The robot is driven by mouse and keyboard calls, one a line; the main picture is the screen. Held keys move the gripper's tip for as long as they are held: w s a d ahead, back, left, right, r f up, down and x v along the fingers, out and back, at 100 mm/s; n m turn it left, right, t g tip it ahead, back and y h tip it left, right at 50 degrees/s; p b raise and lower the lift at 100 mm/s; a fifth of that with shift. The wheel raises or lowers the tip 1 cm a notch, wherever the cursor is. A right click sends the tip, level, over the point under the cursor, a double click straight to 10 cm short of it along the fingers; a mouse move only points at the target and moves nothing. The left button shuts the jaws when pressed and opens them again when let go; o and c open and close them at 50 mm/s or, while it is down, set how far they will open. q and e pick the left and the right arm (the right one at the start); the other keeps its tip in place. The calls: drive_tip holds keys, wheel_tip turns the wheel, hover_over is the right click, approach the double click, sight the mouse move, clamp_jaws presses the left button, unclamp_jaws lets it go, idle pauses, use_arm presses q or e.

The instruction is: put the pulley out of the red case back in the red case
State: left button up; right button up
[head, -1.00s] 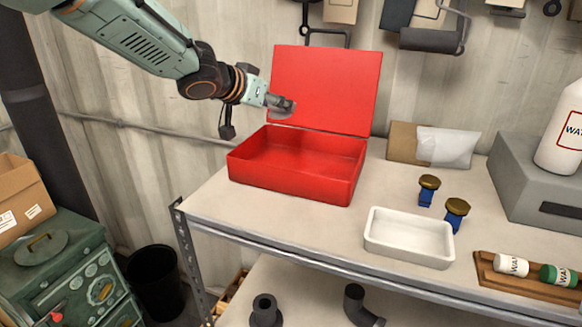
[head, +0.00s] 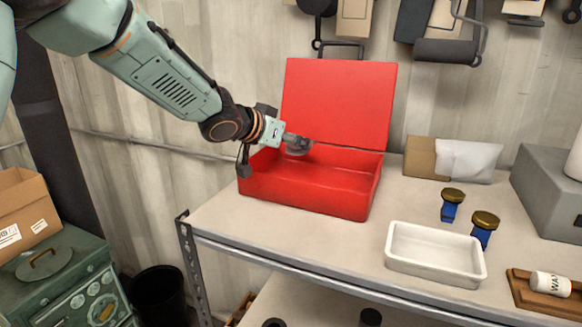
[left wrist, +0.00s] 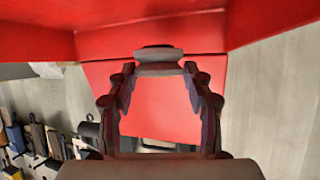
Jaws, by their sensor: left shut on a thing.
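The red case (head: 315,205) stands open on the workbench, its lid (head: 340,100) raised at the back. The pulley (head: 298,147), a small grey disc, is held over the left back part of the case. My left gripper (head: 286,139) is shut on it. In the left wrist view, the left gripper (left wrist: 158,70) has its fingers at both ends of the grey pulley (left wrist: 158,55), with the red case (left wrist: 150,38) behind. Whether the pulley touches the case floor is hard to tell; it looks above it. My right gripper is not in view.
On the bench (head: 310,232), a white tray (head: 435,268), two brass-topped blue items (head: 451,205), and a cardboard-backed packet (head: 465,160) lie right of the case. A grey box (head: 550,195) stands farther right. Tools hang on the wall above.

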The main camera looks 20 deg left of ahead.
sight(288, 175)
use_arm(q)
drive_tip(key=f, duration=0.1)
drive_tip(key=s+f, duration=0.1)
drive_tip(key=f, duration=0.1)
drive_tip(key=f+b, duration=0.1)
drive_tip(key=shift+s+f, duration=0.2)
drive_tip(key=shift+s, duration=0.2)
drive_tip(key=shift+w+a+f, duration=0.45)
drive_tip(key=shift+w, duration=0.4)
drive_tip(key=shift+c, duration=0.7)
drive_tip(key=o, duration=1)
drive_tip(key=shift+s+d+r, duration=0.1)
drive_tip(key=shift+s, duration=0.1)
drive_tip(key=shift+o, duration=1)
drive_tip(key=shift+s+d+r, duration=0.15)
drive_tip(key=shift+d+r, duration=0.05)
drive_tip(key=shift+w+a+f, duration=0.1)
drive_tip(key=shift+w+a, duration=0.15)
drive_tip(key=shift+a, duration=0.05)
drive_tip(key=b+v, duration=0.1)
drive_tip(key=v, duration=0.9)
drive_tip(key=shift+w+d, duration=0.1)
drive_tip(key=shift+s+r, duration=0.2)
drive_tip(key=shift+r, duration=0.05)
drive_tip(key=shift+s+r, duration=0.45)
drive_tip(key=shift+s, duration=0.35)
drive_tip(key=shift+a, duration=0.25)
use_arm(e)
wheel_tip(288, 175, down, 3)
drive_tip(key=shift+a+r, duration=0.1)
